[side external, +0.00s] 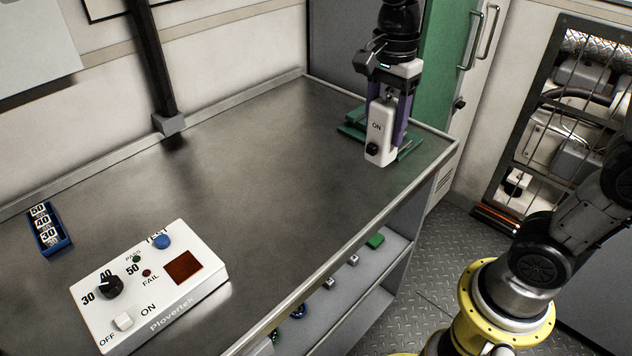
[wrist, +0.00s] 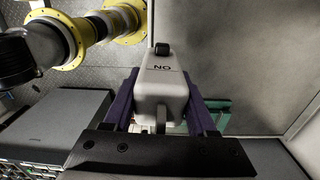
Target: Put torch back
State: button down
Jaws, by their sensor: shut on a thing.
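The torch (side external: 376,144) is a white boxy body marked ON, with a black knob near its lower end. My gripper (side external: 387,128) is shut on it, with a purple finger on each side. The torch hangs upright over the far right corner of the bench. In the wrist view the torch (wrist: 163,85) sits between the fingers, its lettering upside down. A green holder (side external: 351,131) lies on the bench behind the torch, partly hidden by it and my gripper. Part of the green holder also shows in the wrist view (wrist: 219,117). I cannot tell whether the torch touches it.
A white tester box (side external: 192,232) with a knob, buttons and a dark red window stands at the front left of the bench. A blue rack (side external: 49,241) of numbered blocks is at the far left. The bench (side external: 250,150) is clear in the middle. A raised rim runs along its edge.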

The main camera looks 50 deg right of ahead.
jog(key=shift+a+r, duration=0.15)
jog(key=shift+a, duration=0.35)
jog(key=shift+w+a+n, duration=0.15)
jog(key=shift+n, duration=0.15)
jog(key=shift+w+a+f, duration=0.2)
jog(key=shift+w+f, duration=1.95)
jog(key=shift+w, duration=0.1)
jog(key=shift+w+a+f, duration=0.15)
jog(key=shift+w+f, duration=2)
jog(key=shift+w, duration=0.1)
jog(key=shift+w+a+f, duration=0.2)
jog(key=shift+w+f, duration=1.95)
jog(key=shift+w, duration=0.1)
jog(key=shift+f, duration=0.15)
jog(key=shift+c, duration=1)
grip_release()
